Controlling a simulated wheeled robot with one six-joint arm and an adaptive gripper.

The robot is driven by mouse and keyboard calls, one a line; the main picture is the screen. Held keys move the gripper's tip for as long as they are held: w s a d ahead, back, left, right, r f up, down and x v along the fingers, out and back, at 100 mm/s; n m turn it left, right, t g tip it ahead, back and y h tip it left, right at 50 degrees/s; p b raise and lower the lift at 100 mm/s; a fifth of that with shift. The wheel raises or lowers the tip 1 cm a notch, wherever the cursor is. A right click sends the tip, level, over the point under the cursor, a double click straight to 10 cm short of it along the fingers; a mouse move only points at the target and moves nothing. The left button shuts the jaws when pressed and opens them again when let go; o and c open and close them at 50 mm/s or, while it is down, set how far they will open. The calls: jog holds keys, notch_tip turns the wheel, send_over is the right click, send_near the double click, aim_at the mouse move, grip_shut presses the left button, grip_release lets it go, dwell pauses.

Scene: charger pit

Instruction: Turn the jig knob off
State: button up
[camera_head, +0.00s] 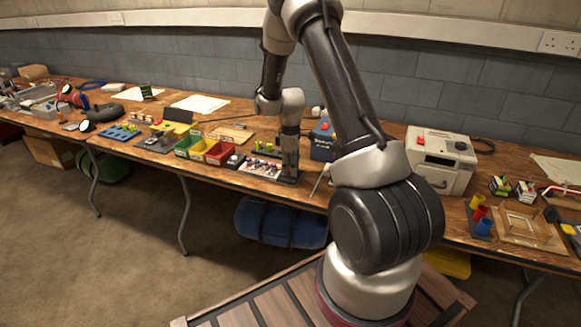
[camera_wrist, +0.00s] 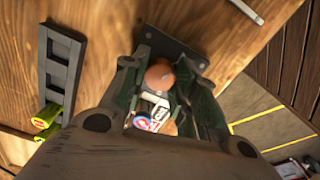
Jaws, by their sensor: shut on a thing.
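My gripper (camera_wrist: 165,78) points down over the table; its dark green fingers stand on either side of a rounded orange-brown knob (camera_wrist: 159,73), which I take to be the jig knob, and are shut on it. A dark flat plate with a bolt hole (camera_wrist: 176,45) shows beyond the knob, on the wood. A small white label with red and blue print (camera_wrist: 150,113) shows between the fingers. In the head view my gripper (camera_head: 289,165) is low at the table's front edge, hiding the knob. Its on or off setting cannot be read.
A white tray of small coloured parts (camera_head: 260,168) lies just left of my gripper. A dark slotted rack (camera_wrist: 62,65) lies near it. A blue box (camera_head: 322,140) and a white box with a red switch (camera_head: 442,160) stand to the right. Coloured bins (camera_head: 205,150) stand left.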

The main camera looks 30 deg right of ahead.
dwell(0.4)
jog(key=o, duration=0.8)
jog(key=shift+c, duration=0.2)
notch_tip(320, 180, up, 12)
